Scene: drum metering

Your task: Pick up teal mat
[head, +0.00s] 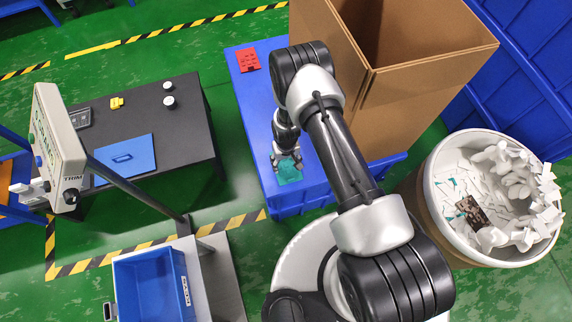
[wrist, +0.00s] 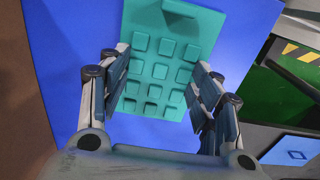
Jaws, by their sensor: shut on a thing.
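The teal mat (head: 289,173) is at my gripper (head: 286,160), over the near part of the blue table (head: 300,200). In the wrist view the mat (wrist: 158,75) shows rows of raised square pads and a raised bar near its far edge. My gripper's fingers (wrist: 160,88) are at the mat's left and right sides, and the gripper is shut on it. I cannot tell whether the mat touches the table. Part of the mat is hidden by the gripper in the head view.
A red piece (head: 249,60) lies at the table's far end. A tall open cardboard box (head: 420,75) stands right of my arm. A drum (head: 440,205) of white scraps is at right. A dark table (head: 190,135) with a blue panel (head: 125,158) is at left.

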